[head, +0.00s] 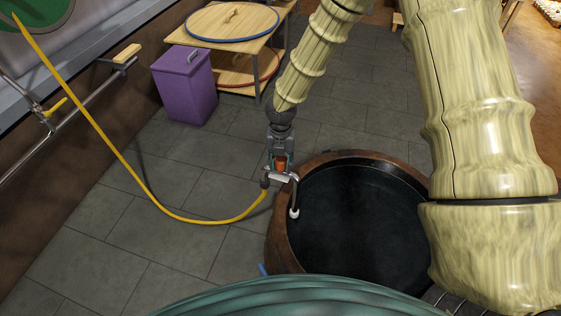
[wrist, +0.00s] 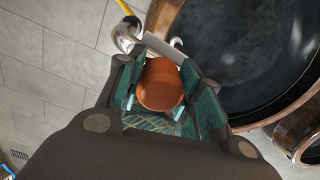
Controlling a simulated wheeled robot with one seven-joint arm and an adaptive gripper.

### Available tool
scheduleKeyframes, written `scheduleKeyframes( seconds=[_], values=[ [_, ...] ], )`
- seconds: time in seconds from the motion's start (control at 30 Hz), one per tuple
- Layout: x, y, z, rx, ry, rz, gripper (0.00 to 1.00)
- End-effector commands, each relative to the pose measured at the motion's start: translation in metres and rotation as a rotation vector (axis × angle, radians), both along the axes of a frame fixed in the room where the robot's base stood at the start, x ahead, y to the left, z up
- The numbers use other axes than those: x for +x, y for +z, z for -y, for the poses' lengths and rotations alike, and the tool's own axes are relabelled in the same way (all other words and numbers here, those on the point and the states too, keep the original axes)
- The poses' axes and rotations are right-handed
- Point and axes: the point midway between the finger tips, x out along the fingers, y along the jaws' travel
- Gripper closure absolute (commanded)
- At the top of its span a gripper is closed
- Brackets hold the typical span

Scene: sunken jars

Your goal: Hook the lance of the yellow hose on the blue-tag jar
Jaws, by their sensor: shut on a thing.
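My gripper (head: 281,160) is shut on the orange grip of the lance; the grip (wrist: 160,84) shows between the teal fingers in the wrist view. The lance (head: 281,177) is a bent metal pipe with a white tip (head: 294,212) pointing down. The yellow hose (head: 185,217) joins its left end, outside the jar. The sunken jar (head: 283,228) has a brown rim and a dark inside. A small blue piece, perhaps its tag (head: 262,268), shows at its lower left. The tip appears at the inner side of the jar's left rim. I cannot tell whether the lance touches the rim.
A purple bin (head: 184,87) stands at the back left, beside a wooden table with a blue-edged round lid (head: 232,21) and a red-edged one (head: 252,70) below. A wall pipe (head: 85,97) with a yellow-handled tap runs at left. Grey floor tiles between are clear except for the hose.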

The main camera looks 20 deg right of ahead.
Motion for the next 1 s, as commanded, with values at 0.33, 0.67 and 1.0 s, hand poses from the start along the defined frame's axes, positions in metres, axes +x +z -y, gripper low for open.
scheduleKeyframes(
  seconds=[0.33,0.67,1.0],
  values=[
    [0.0,-0.043,0.0,0.0,0.0,0.001,0.93],
    [0.0,-0.077,0.0,0.0,0.0,0.001,0.93],
    [0.0,-0.111,0.0,0.0,0.0,0.001,0.93]
  ],
)
